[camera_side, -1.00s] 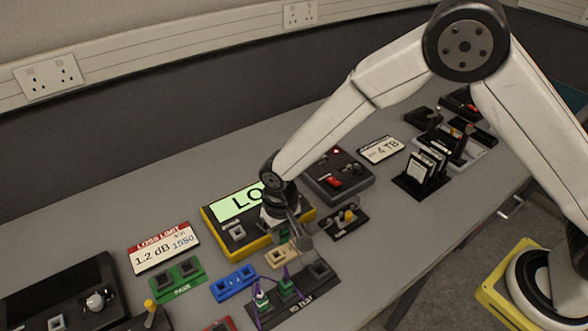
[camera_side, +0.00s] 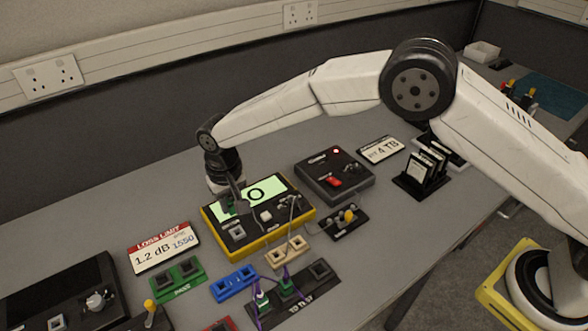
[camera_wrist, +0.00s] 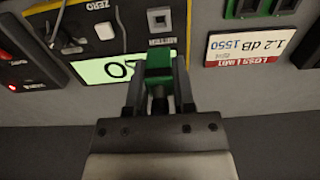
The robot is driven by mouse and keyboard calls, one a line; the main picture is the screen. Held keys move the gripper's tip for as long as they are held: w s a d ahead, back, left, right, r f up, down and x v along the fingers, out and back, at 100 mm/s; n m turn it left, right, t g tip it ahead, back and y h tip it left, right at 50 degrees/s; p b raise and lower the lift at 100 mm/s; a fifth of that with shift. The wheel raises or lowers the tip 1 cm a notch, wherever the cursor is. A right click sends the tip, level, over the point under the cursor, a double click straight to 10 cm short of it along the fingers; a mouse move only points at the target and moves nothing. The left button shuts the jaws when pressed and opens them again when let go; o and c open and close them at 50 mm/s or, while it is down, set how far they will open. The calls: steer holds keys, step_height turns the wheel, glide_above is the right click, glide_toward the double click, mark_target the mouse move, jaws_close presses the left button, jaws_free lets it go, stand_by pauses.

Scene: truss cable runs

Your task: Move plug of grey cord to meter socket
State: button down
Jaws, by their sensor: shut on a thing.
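My gripper (camera_wrist: 159,88) is shut on a green plug (camera_wrist: 159,64), which shows between the fingers in the wrist view. In the side view my gripper (camera_side: 238,207) is above the left part of the yellow-edged meter (camera_side: 262,246), over its lit display (camera_side: 268,189). The meter socket (camera_side: 237,232) is a grey square on the meter's front left. In the wrist view the meter socket (camera_wrist: 158,17) appears empty, just beyond the plug and apart from it. A thin grey cord (camera_wrist: 121,28) crosses the meter face; its join to the plug is hidden.
A tan block (camera_side: 287,252), a blue block (camera_side: 234,283) and a green PASS block (camera_side: 178,279) stand in front of the meter. Green plugs with purple cords sit in the dark panel (camera_side: 318,290). A loss limit card (camera_side: 163,248) lies left; a black box (camera_side: 335,174) stands right.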

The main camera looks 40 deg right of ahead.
steer(key=shift+f, duration=0.15)
steer(key=shift+f, duration=2.8)
steer(key=shift+f, duration=0.85)
stand_by(1.5)
steer(key=shift+c, duration=1.9)
jaws_free()
steer(key=shift+r, duration=0.15)
steer(key=shift+r, duration=2.4)
steer(key=shift+r, duration=0.15)
